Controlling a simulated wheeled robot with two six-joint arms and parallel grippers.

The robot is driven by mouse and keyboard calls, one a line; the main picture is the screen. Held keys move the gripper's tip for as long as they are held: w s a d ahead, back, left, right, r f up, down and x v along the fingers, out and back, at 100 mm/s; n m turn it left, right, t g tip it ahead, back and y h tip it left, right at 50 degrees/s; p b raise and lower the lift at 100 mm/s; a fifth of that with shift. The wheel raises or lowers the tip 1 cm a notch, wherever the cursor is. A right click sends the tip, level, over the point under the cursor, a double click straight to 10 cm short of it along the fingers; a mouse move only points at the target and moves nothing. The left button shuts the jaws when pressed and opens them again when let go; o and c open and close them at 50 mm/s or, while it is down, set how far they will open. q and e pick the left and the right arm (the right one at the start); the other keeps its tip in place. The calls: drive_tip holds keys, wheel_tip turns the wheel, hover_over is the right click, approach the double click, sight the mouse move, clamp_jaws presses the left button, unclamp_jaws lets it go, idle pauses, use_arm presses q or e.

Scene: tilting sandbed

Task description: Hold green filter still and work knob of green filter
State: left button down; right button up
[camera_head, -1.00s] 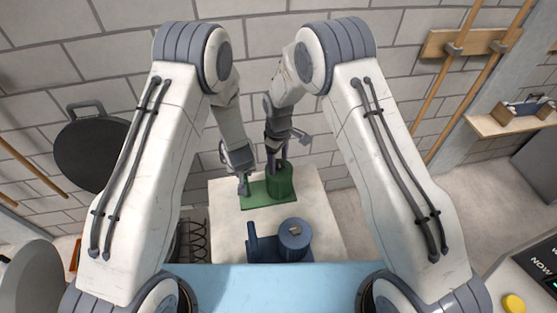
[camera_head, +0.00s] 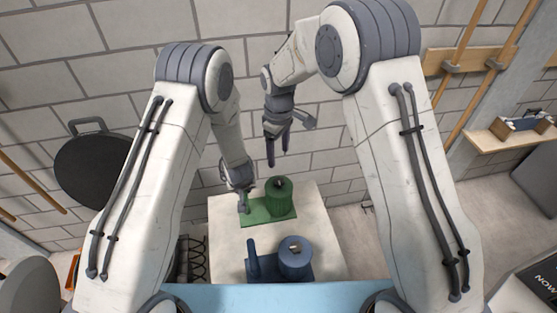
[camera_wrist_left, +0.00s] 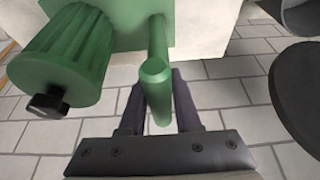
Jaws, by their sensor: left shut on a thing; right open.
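The green filter (camera_head: 280,197) stands on a green base plate at the back of a pale table. It has a ribbed round body with a dark knob (camera_head: 280,183) on top. In the left wrist view the body (camera_wrist_left: 68,55), the black knob (camera_wrist_left: 47,103) and an upright green post (camera_wrist_left: 156,75) show. My left gripper (camera_head: 243,207) is shut on the green post, with the post between its fingers (camera_wrist_left: 158,105). My right gripper (camera_head: 277,150) is open and empty, fingers pointing down, raised above the filter and apart from it.
A blue filter (camera_head: 294,257) with a blue post stands on the table (camera_head: 227,240) in front of the green one. A brick wall rises behind. A round dark pan (camera_head: 95,165) hangs at left. A wooden shelf (camera_head: 510,140) is at right.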

idle(0.4)
use_arm(q)
drive_tip(key=c, duration=0.5)
unclamp_jaws()
drive_tip(key=shift+r, duration=0.1)
